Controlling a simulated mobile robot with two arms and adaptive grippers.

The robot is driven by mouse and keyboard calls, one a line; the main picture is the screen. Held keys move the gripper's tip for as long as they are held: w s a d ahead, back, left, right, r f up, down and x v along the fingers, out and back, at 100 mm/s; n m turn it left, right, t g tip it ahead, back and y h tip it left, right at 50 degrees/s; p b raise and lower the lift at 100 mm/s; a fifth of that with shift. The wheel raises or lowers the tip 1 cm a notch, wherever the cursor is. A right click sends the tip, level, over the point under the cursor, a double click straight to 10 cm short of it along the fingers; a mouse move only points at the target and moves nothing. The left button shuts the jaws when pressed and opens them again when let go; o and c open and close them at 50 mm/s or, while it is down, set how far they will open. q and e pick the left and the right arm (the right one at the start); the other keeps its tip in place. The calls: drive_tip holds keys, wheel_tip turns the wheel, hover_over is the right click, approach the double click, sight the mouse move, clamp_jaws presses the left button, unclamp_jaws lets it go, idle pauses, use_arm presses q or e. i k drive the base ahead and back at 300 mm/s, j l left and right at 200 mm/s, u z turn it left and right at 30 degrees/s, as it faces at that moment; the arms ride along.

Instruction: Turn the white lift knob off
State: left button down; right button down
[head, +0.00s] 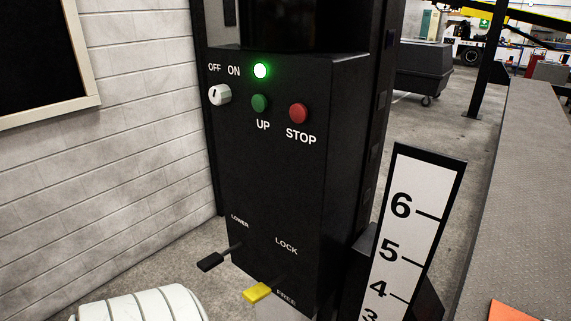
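The white lift knob (219,95) sticks out at the upper left of a black control box (285,180), under the labels OFF and ON. A short dark mark shows on its face; I cannot tell for sure which label it points to. A green light (260,71) next to the labels is lit. A green UP button (259,103) and a red STOP button (298,113) sit to the right of the knob.
A black LOWER lever (212,261) and a yellow lever (257,292) project from the box's lower part. A numbered scale board (411,215) stands to the right. A brick wall (140,150) is on the left.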

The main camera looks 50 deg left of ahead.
sight(219, 95)
drive_tip(key=u, duration=1.65)
